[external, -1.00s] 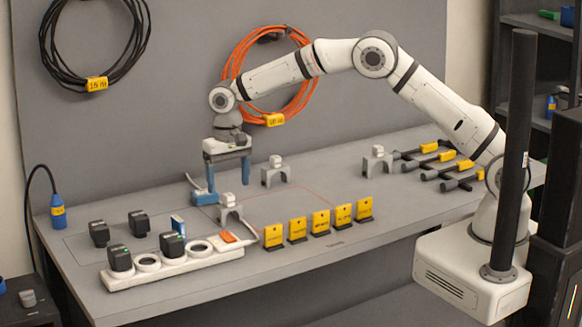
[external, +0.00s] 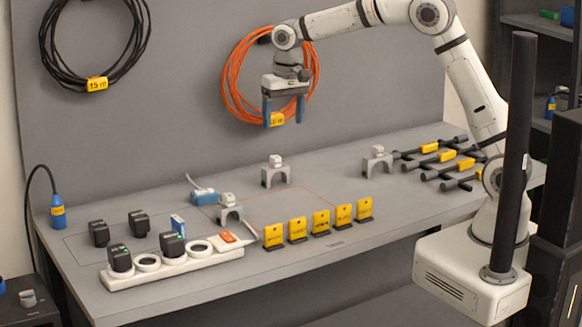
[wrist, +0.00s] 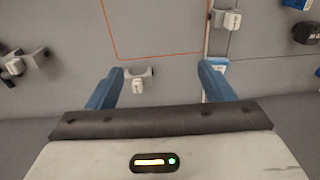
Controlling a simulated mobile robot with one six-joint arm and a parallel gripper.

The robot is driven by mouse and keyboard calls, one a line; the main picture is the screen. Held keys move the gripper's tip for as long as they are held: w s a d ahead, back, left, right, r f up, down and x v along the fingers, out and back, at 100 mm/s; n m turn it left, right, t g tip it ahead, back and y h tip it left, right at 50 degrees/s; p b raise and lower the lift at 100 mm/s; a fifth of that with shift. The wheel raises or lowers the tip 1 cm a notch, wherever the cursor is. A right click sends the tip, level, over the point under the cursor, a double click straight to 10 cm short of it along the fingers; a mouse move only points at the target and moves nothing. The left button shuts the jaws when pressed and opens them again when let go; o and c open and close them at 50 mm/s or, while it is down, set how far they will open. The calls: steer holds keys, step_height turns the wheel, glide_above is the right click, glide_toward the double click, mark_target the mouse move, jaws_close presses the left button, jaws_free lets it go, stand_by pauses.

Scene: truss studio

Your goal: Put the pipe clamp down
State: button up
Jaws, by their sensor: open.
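Three grey pipe clamps with white tops stand upright on the bench in the external view: one at the front left (external: 230,208), one in the middle (external: 276,171), one at the right (external: 378,160). My gripper (external: 284,119) is open and empty, raised well above the bench over the middle clamp. In the wrist view, my gripper's blue fingers (wrist: 159,84) are spread wide. The middle clamp (wrist: 139,72) shows between them, far below and apart from them. The front-left clamp (wrist: 228,19) and the right clamp (wrist: 40,58) also show there.
A thin red outline (external: 304,188) marks the bench. A row of yellow tags (external: 320,222), a white power strip (external: 175,262) and a blue connector (external: 203,195) surround the front-left clamp. Black-and-yellow bar clamps (external: 446,156) lie right. An orange cable coil (external: 235,87) hangs behind my gripper.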

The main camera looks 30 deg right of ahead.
steer(key=s+d+r+t, duration=0.1)
steer(key=s+d+r, duration=0.1)
steer(key=s+d, duration=0.8)
steer(key=s+d+r+t, duration=0.1)
steer(key=s+d+r, duration=0.35)
steer(key=d, duration=0.95)
steer(key=s+d+f, duration=0.2)
steer(key=s, duration=0.3)
steer(key=s+d+f, duration=0.3)
steer(key=s, duration=0.3)
steer(key=shift+s+d+f+t, duration=0.15)
steer(key=shift+d+t, duration=0.1)
steer(key=shift+t, duration=0.05)
steer(key=o, duration=0.4)
